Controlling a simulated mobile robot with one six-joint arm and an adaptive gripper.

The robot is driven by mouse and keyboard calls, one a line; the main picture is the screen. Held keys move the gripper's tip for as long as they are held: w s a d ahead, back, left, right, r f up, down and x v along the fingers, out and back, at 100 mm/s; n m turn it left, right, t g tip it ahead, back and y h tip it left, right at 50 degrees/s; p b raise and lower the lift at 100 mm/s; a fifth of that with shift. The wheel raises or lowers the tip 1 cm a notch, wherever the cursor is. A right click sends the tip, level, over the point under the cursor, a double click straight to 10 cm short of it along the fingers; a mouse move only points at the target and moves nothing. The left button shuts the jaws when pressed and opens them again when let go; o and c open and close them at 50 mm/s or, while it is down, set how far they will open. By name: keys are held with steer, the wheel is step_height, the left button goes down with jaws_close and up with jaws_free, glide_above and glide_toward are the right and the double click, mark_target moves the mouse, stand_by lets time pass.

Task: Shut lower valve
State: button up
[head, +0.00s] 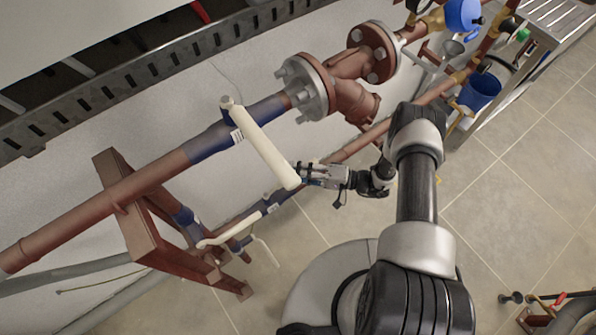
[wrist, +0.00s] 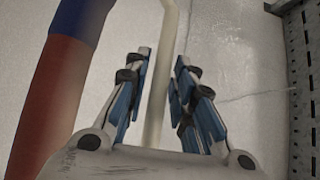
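The lower valve sits on the lower pipe, with a blue body and a cream lever (head: 232,232) lying roughly along the pipe. A long cream lever (head: 262,147) belongs to the upper pipe's valve; it juts across toward the lower right. My gripper (head: 304,172) is at the free end of this long lever, to the right of and above the lower valve. In the wrist view a cream bar (wrist: 167,60), seemingly the long lever, runs between the fingers (wrist: 160,75). The fingers stand apart on both sides of it, with gaps; I see no firm grip.
The upper pipe (head: 155,180) carries a large flanged fitting (head: 307,88). A red-brown support frame (head: 135,220) stands left of the lower valve. Another thin cream lever (head: 265,250) hangs near the floor. A perforated metal rail (head: 130,80) runs along the wall.

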jaws_close()
stand_by(0.5)
